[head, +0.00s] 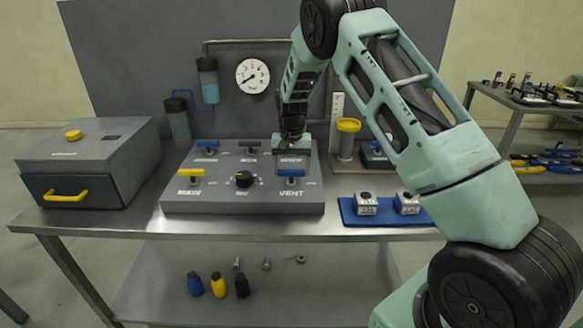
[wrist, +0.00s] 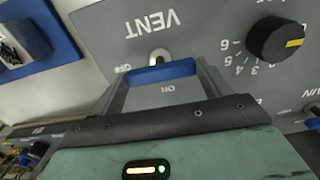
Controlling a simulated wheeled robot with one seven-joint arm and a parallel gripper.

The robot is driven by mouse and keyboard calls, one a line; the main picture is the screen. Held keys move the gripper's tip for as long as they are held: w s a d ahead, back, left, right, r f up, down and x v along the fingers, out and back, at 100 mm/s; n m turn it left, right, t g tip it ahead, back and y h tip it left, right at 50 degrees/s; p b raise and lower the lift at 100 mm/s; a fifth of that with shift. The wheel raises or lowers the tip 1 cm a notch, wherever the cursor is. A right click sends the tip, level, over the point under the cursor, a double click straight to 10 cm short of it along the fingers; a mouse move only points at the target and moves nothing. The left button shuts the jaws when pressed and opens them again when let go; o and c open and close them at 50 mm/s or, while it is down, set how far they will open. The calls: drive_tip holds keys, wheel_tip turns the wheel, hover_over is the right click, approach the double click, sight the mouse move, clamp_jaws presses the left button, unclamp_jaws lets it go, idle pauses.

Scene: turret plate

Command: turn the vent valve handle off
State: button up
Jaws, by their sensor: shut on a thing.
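The vent valve handle (head: 291,173) is a blue bar on a short stem at the front right of the grey valve panel (head: 240,206), just behind the word VENT. In the wrist view the blue handle (wrist: 160,72) lies crosswise between my gripper's fingers (wrist: 163,82), one at each end. My gripper (head: 292,162) is shut on it, reaching down from above. The VENT lettering appears upside down in the wrist view, with OFF left of the handle and ON below it. I cannot tell which mark the handle points to.
A black knob (head: 243,179) and a yellow handle (head: 190,173) are left of the vent handle, with more handles behind. A pressure gauge (head: 252,76) is on the back board. A grey box (head: 90,150) stands left; a blue mat (head: 385,221) with two blocks lies right.

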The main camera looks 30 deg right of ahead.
sight(292, 170)
drive_tip(key=shift+w+r, duration=0.1)
drive_tip(key=o, duration=1)
wheel_tip(292, 170, up, 17)
drive_tip(key=b, duration=0.3)
drive_tip(key=shift+r, duration=0.2)
